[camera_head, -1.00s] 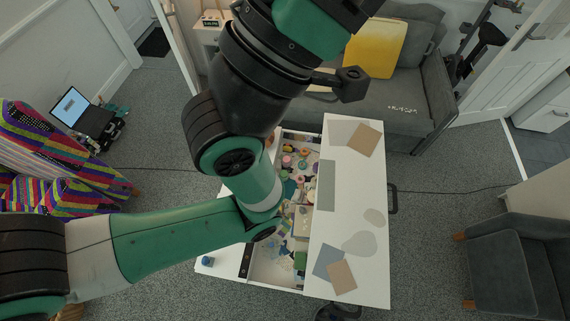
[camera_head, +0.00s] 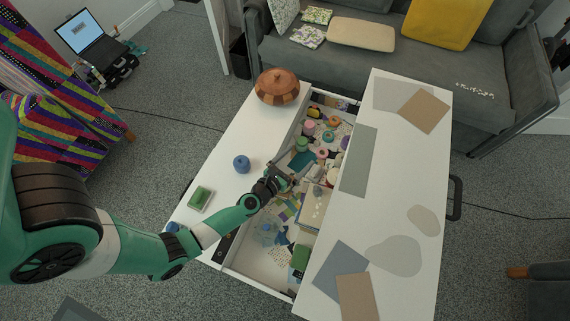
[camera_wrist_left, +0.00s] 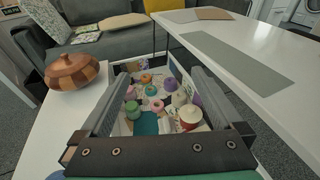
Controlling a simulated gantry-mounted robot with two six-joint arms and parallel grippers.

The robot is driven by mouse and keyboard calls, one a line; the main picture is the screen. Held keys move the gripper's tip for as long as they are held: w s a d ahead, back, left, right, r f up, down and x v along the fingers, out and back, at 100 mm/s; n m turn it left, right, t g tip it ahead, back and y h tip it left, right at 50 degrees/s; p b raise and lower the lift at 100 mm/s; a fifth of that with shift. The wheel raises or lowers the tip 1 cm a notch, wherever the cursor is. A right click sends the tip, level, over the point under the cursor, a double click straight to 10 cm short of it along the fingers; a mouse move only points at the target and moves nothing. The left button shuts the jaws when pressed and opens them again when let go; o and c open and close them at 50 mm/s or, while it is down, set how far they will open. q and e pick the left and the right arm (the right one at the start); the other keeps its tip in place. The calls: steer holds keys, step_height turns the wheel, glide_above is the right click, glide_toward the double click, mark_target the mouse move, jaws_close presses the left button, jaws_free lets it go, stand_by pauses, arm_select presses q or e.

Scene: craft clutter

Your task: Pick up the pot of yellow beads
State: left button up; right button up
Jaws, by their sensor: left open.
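My left gripper (camera_head: 287,173) is open and empty above the drawer, its fingers reaching over the craft items. In the left wrist view its two fingers (camera_wrist_left: 161,78) stand wide apart on either side of the crowded drawer. A small yellow item (camera_head: 313,112) lies near the far end of the drawer in the head view; it may be the pot of yellow beads, but it is too small to tell. It is apart from the gripper, farther back. My right gripper is not in view.
A wooden lidded bowl (camera_head: 277,88), blue item (camera_head: 241,164) and green block (camera_head: 200,197) stand left. A white tabletop (camera_head: 385,200) borders the right.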

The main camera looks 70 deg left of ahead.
arm_select(q)
steer(key=s+f+g+b, duration=0.1)
steer(key=s+f+b, duration=0.2)
steer(key=f, duration=0.4)
steer(key=s+f+n+g+b, duration=0.1)
steer(key=s+f+b, duration=0.1)
steer(key=s+f, duration=0.3)
steer(key=s+f+g+b, duration=0.1)
steer(key=s+f+b, duration=0.15)
steer(key=f, duration=0.55)
steer(key=w+a+f+b, duration=0.1)
steer(key=w+f+b, duration=0.1)
steer(key=f+b, duration=0.1)
steer(key=w+a+f+b, duration=0.1)
steer(key=w+f+b, duration=0.1)
steer(key=f+b, duration=0.1)
steer(key=w+a+f+b, duration=0.2)
steer(key=f+b, duration=0.2)
steer(key=shift+w, duration=0.1)
steer(key=shift+w+a, duration=0.2)
steer(key=shift+w, duration=0.05)
steer(key=shift+s, duration=0.1)
steer(key=shift+c, duration=0.6)
steer(key=c, duration=1)
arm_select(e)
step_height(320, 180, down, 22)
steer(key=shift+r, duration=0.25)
